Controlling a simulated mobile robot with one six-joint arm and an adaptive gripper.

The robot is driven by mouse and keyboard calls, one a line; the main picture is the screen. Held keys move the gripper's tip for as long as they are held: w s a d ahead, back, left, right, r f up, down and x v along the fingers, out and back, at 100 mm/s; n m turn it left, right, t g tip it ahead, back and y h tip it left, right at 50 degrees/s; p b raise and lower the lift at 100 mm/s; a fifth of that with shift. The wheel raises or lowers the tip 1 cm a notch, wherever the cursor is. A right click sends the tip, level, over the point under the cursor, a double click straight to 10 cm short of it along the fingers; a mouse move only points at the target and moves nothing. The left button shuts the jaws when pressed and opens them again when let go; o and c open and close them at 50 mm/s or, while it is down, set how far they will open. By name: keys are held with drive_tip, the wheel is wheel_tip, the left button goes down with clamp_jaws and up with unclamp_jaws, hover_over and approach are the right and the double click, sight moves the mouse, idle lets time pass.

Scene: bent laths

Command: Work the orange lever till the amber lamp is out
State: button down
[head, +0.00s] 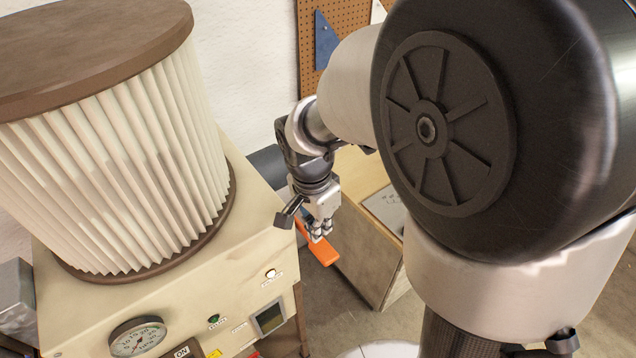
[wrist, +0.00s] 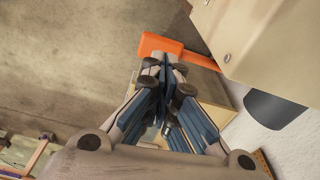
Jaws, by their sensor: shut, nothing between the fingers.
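The orange lever (head: 324,254) sticks out beside the right side of the cream machine. In the wrist view its wide orange handle (wrist: 158,43) lies just beyond my fingertips, with a thin arm running toward the machine. My gripper (head: 319,235) is shut and empty, its fingertips at the lever. It also shows shut in the wrist view (wrist: 166,66), partly covering the handle's near edge. I cannot tell whether it touches. A small pale, bright lamp (head: 271,273) on the machine's panel may be the amber one; its colour is washed out.
The cream machine (head: 262,240) carries a large pleated filter (head: 120,160), a gauge (head: 138,337), a small green lamp (head: 213,319) and a small display (head: 270,318). A wooden box (head: 364,250) stands behind the lever. Bare floor (wrist: 70,60) lies left in the wrist view.

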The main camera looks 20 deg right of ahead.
sight(322, 251)
idle(0.3)
drive_tip(key=shift+f, duration=0.1)
drive_tip(key=shift+w+d+f+b, duration=0.1)
drive_tip(key=shift+d+f+b, duration=0.05)
drive_tip(key=shift+f+b, duration=1.35)
drive_tip(key=shift+w+d+f+b, duration=0.1)
drive_tip(key=shift+f+b, duration=0.85)
drive_tip(key=shift+f, duration=0.95)
